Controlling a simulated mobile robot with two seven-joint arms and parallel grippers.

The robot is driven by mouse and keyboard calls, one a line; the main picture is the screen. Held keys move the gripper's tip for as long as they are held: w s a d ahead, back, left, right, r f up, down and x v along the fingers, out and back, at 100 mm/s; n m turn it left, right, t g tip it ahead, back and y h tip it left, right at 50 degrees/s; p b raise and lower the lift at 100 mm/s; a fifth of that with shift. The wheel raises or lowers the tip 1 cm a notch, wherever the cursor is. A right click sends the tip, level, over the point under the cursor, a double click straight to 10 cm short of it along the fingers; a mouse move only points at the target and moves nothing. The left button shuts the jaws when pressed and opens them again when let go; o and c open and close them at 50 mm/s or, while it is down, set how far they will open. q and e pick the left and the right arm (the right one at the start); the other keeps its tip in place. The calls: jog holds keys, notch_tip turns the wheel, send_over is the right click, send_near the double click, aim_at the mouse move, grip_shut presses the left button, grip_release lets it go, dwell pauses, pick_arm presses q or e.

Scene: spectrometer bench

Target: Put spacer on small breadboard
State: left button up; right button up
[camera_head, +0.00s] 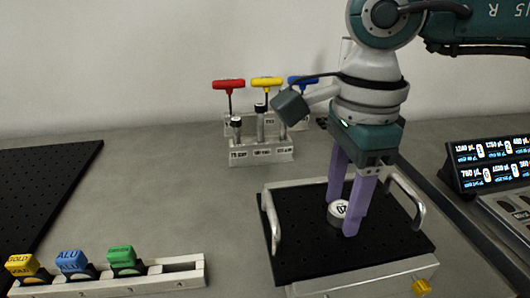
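The spacer (337,214) is a short, pale grey disc with a dark number on its top. It is at the middle of the small breadboard (292,240), a black perforated plate with metal handles at its sides. It appears to sit on or just above the plate; I cannot tell which. My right gripper (343,218) points down with purple fingers on either side of the spacer, and looks shut on it. The front finger hides part of the spacer's right side. My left gripper is not in view.
A rack (262,152) with red, yellow and blue-handled drivers stands behind the breadboard. A holder (180,274) with yellow, blue and green-topped pieces is at front left. A large black board (45,180) lies at left. A display unit (492,165) is at right. Grey bench between is clear.

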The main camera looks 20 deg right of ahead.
aim_at(341, 208)
jog(key=shift+o, duration=1)
notch_tip(341, 208, up, 12)
jog(key=b, duration=0.1)
jog(key=shift+r, duration=0.2)
